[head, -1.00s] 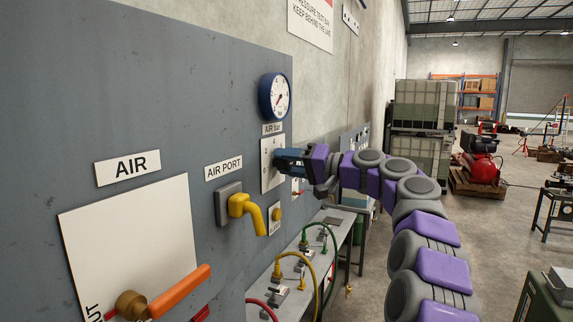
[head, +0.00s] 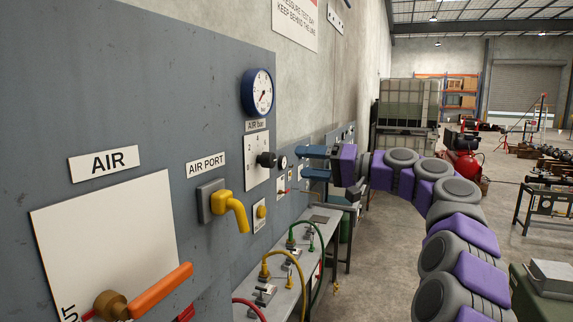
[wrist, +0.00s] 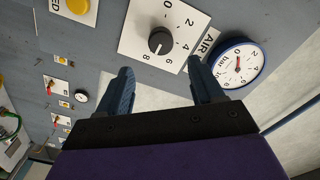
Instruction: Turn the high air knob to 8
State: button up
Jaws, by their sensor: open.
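The black air knob (head: 266,160) sticks out of a white dial plate (head: 256,172) under the "AIR bar" label. In the wrist view my blue fingers (wrist: 160,67) are spread below the knob.
The yellow air port handle (head: 235,211) and orange lever (head: 160,290) stick out at left. A bench (head: 290,275) with hoses and fittings runs below the panel.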

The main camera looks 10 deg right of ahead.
jog(key=v, duration=0.8)
jog(key=shift+w+a, duration=0.1)
